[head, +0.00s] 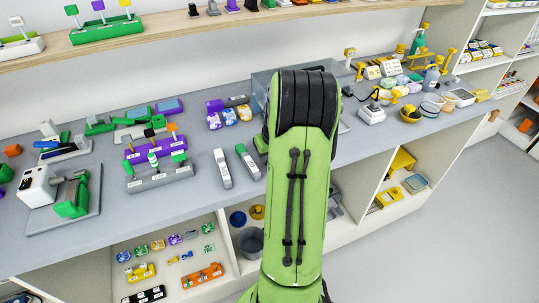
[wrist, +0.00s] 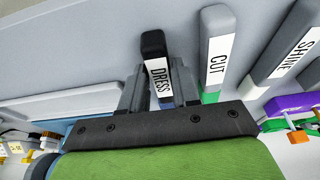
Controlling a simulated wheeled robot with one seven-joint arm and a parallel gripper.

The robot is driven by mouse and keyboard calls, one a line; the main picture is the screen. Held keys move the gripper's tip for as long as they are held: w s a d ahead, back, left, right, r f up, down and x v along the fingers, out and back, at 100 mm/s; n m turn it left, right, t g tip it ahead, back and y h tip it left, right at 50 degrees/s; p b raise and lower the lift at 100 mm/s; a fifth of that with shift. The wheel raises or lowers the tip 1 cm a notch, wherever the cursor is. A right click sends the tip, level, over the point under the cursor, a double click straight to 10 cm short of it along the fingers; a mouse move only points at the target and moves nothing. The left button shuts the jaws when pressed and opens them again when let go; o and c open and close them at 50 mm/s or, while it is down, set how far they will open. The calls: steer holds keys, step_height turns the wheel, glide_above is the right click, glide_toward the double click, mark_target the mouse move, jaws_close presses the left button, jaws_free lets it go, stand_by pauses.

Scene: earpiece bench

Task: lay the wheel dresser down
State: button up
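The wheel dresser (wrist: 154,46) shows in the wrist view as a slim bar with a black end and a white label reading DRESS. My gripper (wrist: 159,88) has one finger on each side of it, close against its sides, and appears shut on it. The dresser's lower part is hidden behind the gripper's palm. I cannot tell whether it touches the bench. In the head view my green arm hides both the gripper and the dresser.
Beside the dresser lie similar bars labelled CUT (wrist: 214,50) and SHINE (wrist: 288,50). On the grey bench (head: 190,215), a clear-walled box (head: 262,88) stands behind my arm. Purple and green racks stand at left. Bowls and bottles crowd the right. Bare bench lies along the front.

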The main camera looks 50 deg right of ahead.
steer(key=o, duration=0.4)
steer(key=p+v, duration=0.3)
steer(key=v, duration=1.2)
steer(key=shift+r, duration=0.35)
steer(key=shift+a, duration=0.1)
